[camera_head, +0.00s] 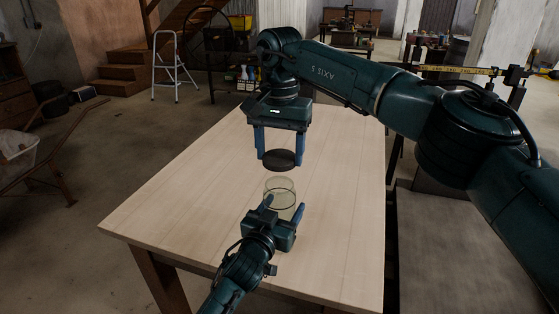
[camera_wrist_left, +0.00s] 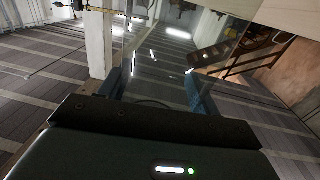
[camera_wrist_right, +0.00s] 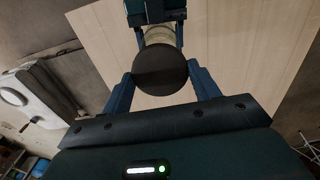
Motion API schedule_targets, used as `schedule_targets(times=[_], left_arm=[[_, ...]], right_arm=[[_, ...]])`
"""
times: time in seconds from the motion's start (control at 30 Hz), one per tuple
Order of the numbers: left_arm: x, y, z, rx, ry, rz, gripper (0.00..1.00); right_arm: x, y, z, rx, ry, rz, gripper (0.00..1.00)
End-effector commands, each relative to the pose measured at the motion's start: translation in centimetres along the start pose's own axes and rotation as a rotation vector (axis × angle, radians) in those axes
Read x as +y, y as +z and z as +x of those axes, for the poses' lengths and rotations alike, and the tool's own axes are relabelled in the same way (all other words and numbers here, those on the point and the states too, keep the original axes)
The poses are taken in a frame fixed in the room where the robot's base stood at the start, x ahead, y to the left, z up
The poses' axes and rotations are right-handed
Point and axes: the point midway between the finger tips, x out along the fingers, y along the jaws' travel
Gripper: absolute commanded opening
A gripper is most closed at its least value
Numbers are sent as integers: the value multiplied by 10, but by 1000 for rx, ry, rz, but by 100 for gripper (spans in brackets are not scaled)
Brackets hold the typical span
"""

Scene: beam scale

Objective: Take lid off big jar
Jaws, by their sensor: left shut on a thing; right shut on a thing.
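The big jar (camera_head: 279,190) is clear glass and stands on the wooden table (camera_head: 180,205) in the head view. My left gripper (camera_head: 283,207) is shut on the jar from the near side. In the left wrist view the glass (camera_wrist_left: 160,85) shows between its fingers. The dark round lid (camera_head: 279,159) is above the jar, apart from it, with a visible gap. My right gripper (camera_head: 280,155) is shut on the lid from above. In the right wrist view the lid (camera_wrist_right: 160,70) sits between the blue fingers and hides part of the jar (camera_wrist_right: 160,34) behind it.
The table top is otherwise clear around the jar. My right arm spans the upper right of the head view. A beam scale (camera_head: 470,70) shows at the right edge. A stepladder (camera_head: 172,68) and wooden stairs (camera_head: 125,68) stand in the background.

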Motion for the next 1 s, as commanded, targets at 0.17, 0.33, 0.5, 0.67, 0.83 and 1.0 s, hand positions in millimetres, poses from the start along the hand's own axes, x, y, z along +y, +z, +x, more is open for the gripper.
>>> schedule_targets(times=[0.17,0.33,0.5,0.67,0.83,1.0], left_arm=[[0,1,0,-1,0,0,0],[0,0,0,-1,0,0,74],[0,0,0,-1,0,0,88],[0,0,0,0,0,0,88],[0,1,-6,-2,0,-1,88],[0,1,-32,-2,0,0,88]], right_arm=[[0,0,-2,-1,0,-1,33],[0,0,-1,-1,0,-1,33],[0,0,-1,-1,0,-1,33],[0,0,-1,-1,0,-1,33],[0,0,-2,-1,0,-1,33],[0,0,-4,-1,0,-1,33]])
